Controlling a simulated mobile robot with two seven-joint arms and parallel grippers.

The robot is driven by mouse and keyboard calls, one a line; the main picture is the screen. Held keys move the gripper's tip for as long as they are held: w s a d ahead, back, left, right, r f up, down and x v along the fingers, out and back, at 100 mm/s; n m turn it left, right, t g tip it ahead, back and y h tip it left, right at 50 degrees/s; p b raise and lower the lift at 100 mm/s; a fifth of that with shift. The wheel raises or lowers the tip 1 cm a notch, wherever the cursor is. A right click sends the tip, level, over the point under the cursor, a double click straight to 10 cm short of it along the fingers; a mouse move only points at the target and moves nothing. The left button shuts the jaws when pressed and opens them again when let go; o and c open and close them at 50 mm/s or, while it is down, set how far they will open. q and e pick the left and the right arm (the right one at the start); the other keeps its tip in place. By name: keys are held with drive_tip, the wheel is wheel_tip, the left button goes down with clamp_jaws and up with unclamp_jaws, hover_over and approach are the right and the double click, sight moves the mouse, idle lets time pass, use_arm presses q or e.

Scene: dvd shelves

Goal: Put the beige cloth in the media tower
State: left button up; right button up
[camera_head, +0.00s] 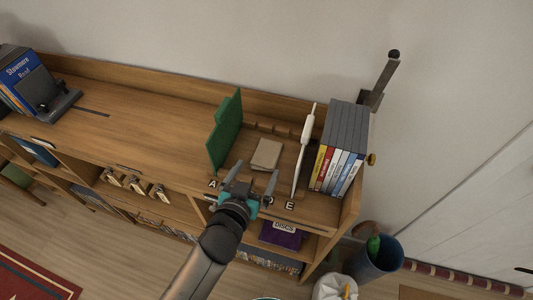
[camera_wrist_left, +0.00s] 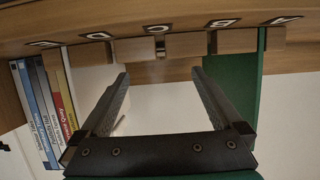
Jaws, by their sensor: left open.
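A folded beige cloth (camera_head: 267,154) lies on the top of the wooden shelf unit (camera_head: 140,110), between a green divider (camera_head: 226,130) and a thin white divider (camera_head: 303,150). My left gripper (camera_head: 255,182) is at the front edge of this top, in front of the cloth and apart from it. Its two fingers are spread, with nothing between them; they also show open in the left wrist view (camera_wrist_left: 158,85). I cannot make out the cloth in the left wrist view. No separate media tower can be told from the shelf unit. My right gripper is out of view.
Upright cases (camera_head: 340,150) stand right of the white divider. The green divider also shows in the left wrist view (camera_wrist_left: 236,82). Blue books (camera_head: 25,82) stand at the far left. A bin (camera_head: 374,256) is on the floor at right. The shelf top left of the green divider is mostly clear.

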sight(264, 159)
use_arm(q)
drive_tip(key=shift+f+b+x, duration=0.15)
drive_tip(key=shift+b+x, duration=0.1)
drive_tip(key=shift+x, duration=1.6)
drive_tip(key=shift+f+b+x, duration=0.2)
drive_tip(key=shift+b+x, duration=0.05)
drive_tip(key=shift+x, duration=1.55)
drive_tip(key=shift+s, duration=0.1)
drive_tip(key=c, duration=1.3)
